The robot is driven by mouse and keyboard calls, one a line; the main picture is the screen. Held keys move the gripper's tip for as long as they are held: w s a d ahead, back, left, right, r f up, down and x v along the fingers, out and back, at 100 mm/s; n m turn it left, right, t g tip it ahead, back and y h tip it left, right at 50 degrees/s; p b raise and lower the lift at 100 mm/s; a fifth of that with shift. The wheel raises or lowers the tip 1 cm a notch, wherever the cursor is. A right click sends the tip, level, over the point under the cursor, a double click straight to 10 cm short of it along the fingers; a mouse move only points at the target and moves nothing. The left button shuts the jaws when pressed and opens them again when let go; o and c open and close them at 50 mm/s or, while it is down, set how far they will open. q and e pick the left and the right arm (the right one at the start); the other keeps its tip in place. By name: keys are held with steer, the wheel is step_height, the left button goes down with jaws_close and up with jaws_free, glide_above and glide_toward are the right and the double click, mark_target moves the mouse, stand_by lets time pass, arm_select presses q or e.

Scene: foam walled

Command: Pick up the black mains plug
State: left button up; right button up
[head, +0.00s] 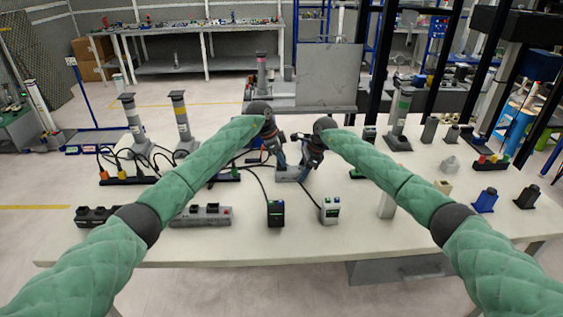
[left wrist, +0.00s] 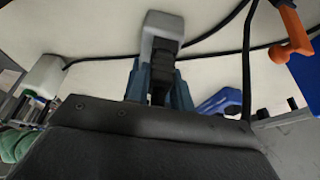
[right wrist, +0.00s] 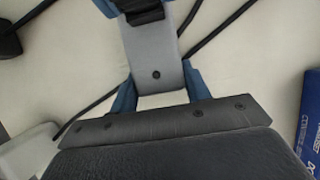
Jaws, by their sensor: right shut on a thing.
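The black mains plug (left wrist: 163,72) sits at the end of a grey body (left wrist: 163,25) in the left wrist view; it also shows at the top of the right wrist view (right wrist: 146,12). My left gripper (head: 279,158) has its blue fingers on either side of the black plug, open around it. My right gripper (head: 304,164) is shut on the grey body (right wrist: 154,55), with a blue finger at each side. In the head view both grippers meet near the table's middle, and the plug is mostly hidden between them.
Black cables (right wrist: 218,32) run close by the grippers. A black box (head: 275,212) and a pale box (head: 330,209) stand nearer the front. A grey power strip (head: 203,216) lies front left. Upright posts (head: 181,122) stand at left. The table (head: 250,245) is bare along its front edge.

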arm_select(q)
jaws_close()
step_height(320, 180, up, 10)
stand_by(0.5)
arm_select(e)
steer(key=o, duration=1.2)
